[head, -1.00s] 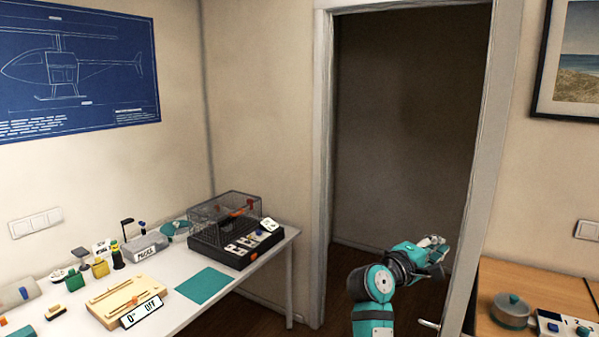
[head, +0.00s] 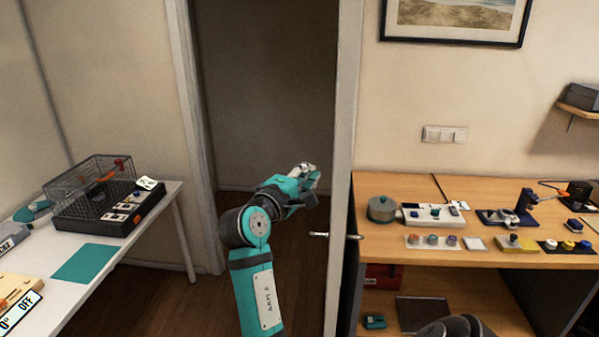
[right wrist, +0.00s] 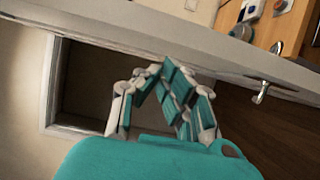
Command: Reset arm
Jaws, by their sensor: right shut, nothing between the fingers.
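My right arm rises from the bottom of the head view, in front of the dark doorway. My right gripper (head: 307,172) is at its end, shut and empty, close to the edge of the open door. In the right wrist view the fingers of the right gripper (right wrist: 165,70) come together at the tips, with nothing between them. The door (right wrist: 190,40) crosses that view, and its handle (right wrist: 262,90) is to the right of the fingers. My left gripper is not in view.
A white table (head: 105,263) on the left carries a wire-cage box (head: 95,185) and a teal mat (head: 87,264). A wooden workbench (head: 390,183) on the right holds a pot (head: 382,208) and several small devices. The doorway (head: 265,100) between them is empty.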

